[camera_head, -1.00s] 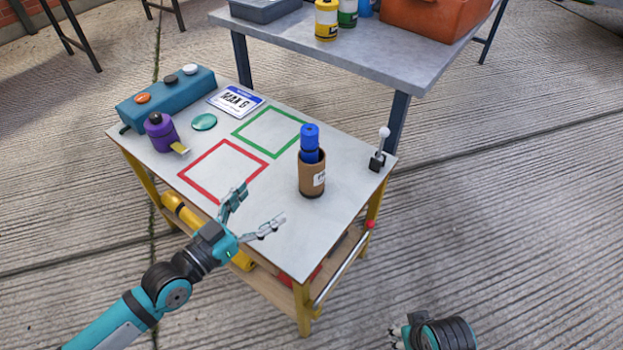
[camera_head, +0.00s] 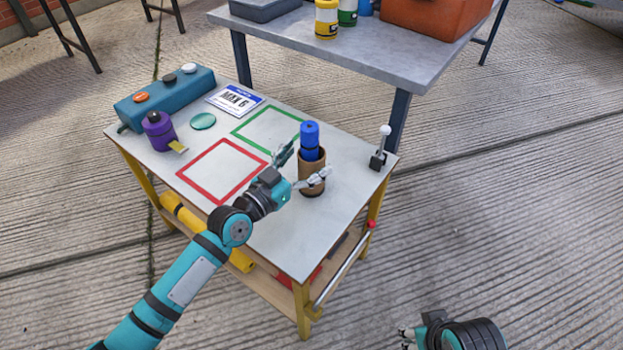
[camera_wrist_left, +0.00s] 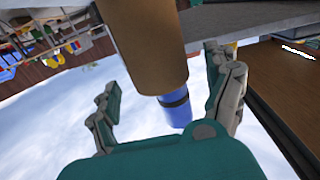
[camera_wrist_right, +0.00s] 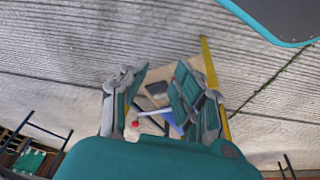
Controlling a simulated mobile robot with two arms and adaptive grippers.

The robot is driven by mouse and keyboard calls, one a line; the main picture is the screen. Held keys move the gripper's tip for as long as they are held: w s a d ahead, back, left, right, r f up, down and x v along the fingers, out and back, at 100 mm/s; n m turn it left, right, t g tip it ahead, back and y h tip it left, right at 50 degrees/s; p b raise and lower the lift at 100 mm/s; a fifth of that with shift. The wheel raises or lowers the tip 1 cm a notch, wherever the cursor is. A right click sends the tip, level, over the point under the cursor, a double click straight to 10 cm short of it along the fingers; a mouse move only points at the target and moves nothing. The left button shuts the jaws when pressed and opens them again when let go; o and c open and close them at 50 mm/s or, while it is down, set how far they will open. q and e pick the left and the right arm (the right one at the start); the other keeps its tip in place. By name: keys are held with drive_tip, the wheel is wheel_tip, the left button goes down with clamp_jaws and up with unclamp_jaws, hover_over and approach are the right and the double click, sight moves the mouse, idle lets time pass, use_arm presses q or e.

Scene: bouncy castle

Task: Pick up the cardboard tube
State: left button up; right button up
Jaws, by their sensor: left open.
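The brown cardboard tube (camera_head: 311,180) stands upright on the white table, with a blue cylinder (camera_head: 309,141) sticking out of its top. My left gripper (camera_head: 303,164) is open at the tube, its fingers reaching to either side of it. In the left wrist view the tube (camera_wrist_left: 145,45) and the blue cylinder (camera_wrist_left: 177,108) show between the open fingers; I cannot tell whether they touch. My right gripper (camera_head: 402,337) is low at the bottom right, away from the table; its fingers (camera_wrist_right: 152,100) stand apart and empty in the right wrist view.
A grey table (camera_head: 350,50) stands behind.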

use_arm(q)
drive_tip(key=shift+x, duration=1.2)
drive_tip(key=c, duration=1.8)
drive_tip(key=shift+o, duration=0.2)
drive_tip(key=shift+r, duration=0.1)
